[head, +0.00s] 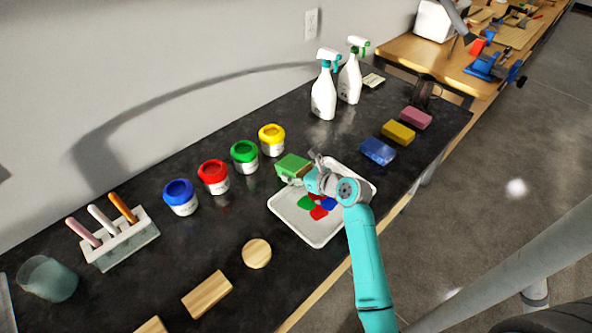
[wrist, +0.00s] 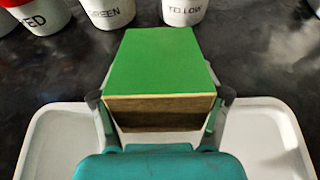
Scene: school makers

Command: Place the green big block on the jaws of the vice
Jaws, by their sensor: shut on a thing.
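The green big block (head: 293,166) has a green painted top and bare wood sides. My gripper (head: 308,176) is shut on it, over the far edge of a white tray. In the wrist view the green block (wrist: 163,70) sits between the two fingers (wrist: 160,112), one on each side. I cannot tell exactly how high it is above the tray. A blue vice (head: 487,66) is on the wooden workbench at the top right, far from my gripper. Its jaws are too small to make out.
The white tray (head: 281,210) holds red, green and blue paint. Paint pots, such as the green one (head: 244,155), stand behind it. Spray bottles (head: 324,92) and sponges (head: 378,151) are on the black table to the right. Open floor (head: 520,150) lies right of the table.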

